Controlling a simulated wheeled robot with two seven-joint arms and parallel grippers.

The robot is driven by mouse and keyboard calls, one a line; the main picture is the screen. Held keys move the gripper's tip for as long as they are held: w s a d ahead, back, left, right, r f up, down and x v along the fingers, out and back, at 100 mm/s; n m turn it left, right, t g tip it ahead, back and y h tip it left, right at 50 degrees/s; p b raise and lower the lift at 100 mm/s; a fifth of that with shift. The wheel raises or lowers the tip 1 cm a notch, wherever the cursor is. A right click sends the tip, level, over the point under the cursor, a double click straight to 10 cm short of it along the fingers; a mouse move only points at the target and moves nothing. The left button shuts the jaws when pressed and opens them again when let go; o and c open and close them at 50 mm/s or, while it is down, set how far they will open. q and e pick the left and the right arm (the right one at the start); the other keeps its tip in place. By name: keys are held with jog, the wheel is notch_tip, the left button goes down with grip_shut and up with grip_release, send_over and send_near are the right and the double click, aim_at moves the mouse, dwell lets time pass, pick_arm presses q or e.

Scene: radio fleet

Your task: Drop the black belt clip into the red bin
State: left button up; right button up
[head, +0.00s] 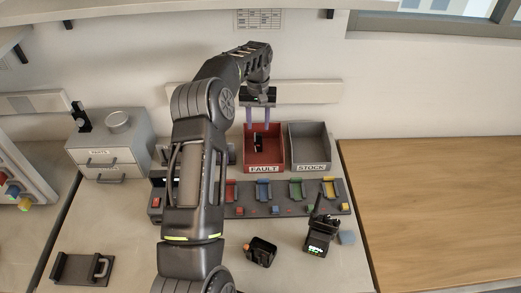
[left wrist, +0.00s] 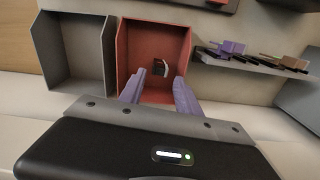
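The red bin (head: 278,160), labelled FAULT, stands at the back of the bench. My left gripper (head: 258,122) is above it, with its two purple fingers pointing down and apart. The small black belt clip (head: 258,143) shows inside the bin's outline, below the fingertips. In the left wrist view the clip (left wrist: 159,68) appears against the red bin (left wrist: 125,50), beyond the open fingers (left wrist: 158,92) and clear of them. I cannot tell whether it rests on the bin floor or is still falling. My right gripper is not in view.
A grey STOCK bin (head: 309,148) adjoins the red bin on the right. A rack (head: 290,208) with coloured slots lies in front. A handheld radio (head: 319,240) and a small black holder (head: 261,251) stand nearer. Grey drawers (head: 108,155) are at left. The wooden surface (head: 430,200) is clear.

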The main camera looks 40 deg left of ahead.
pick_arm(q)
jog(key=shift+o, duration=0.4)
notch_tip(320, 180, up, 8)
dwell(0.5)
jog(key=shift+f, duration=0.15)
dwell(0.7)
